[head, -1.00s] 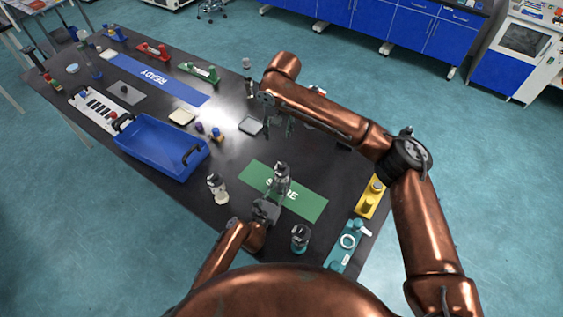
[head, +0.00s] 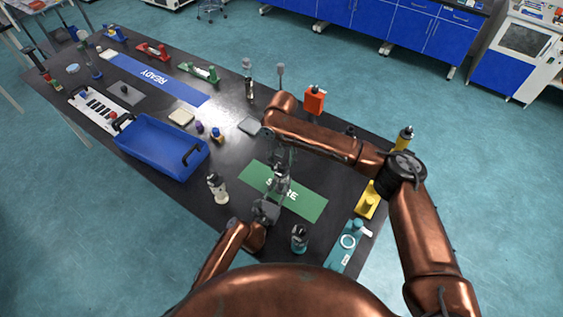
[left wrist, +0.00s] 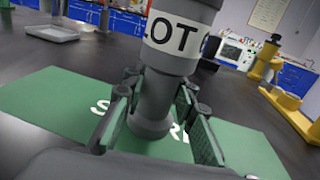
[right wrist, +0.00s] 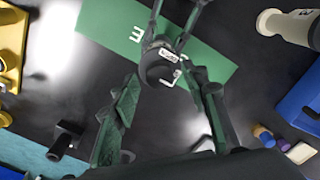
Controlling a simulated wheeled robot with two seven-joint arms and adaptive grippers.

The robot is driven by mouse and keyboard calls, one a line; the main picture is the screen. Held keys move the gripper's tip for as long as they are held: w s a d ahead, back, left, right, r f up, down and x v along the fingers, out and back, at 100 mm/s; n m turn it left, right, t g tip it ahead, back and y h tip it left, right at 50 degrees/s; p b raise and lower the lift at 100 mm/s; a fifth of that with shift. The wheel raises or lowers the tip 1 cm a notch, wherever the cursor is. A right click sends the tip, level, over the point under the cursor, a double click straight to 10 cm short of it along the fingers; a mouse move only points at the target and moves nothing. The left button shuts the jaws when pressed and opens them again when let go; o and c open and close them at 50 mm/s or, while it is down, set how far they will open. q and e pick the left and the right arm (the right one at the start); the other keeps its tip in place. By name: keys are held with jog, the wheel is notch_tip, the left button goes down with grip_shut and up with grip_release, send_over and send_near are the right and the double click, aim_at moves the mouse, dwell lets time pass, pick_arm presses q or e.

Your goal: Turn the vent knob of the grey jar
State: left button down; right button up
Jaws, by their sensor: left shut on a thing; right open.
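The grey jar (head: 281,183) stands upright over the green mat (head: 305,199) in the head view. In the left wrist view the jar (left wrist: 160,90) has a white label reading "LOT". My left gripper (head: 268,207) is shut on the jar's narrower lower body; its fingers press from both sides in the left wrist view (left wrist: 160,112). My right gripper (head: 281,152) is above the jar, pointing down. In the right wrist view, the dark jar top with a small pale-marked knob (right wrist: 163,68) lies between the open fingers of my right gripper (right wrist: 168,82). Finger contact with it cannot be told.
A white bottle (head: 217,188) stands left of the mat and a dark-topped bottle (head: 299,239) in front of it. A blue tray (head: 150,150) lies left. Teal (head: 346,246) and yellow (head: 369,199) fixtures stand right.

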jog(key=shift+f, duration=0.2)
grip_shut()
dwell(0.5)
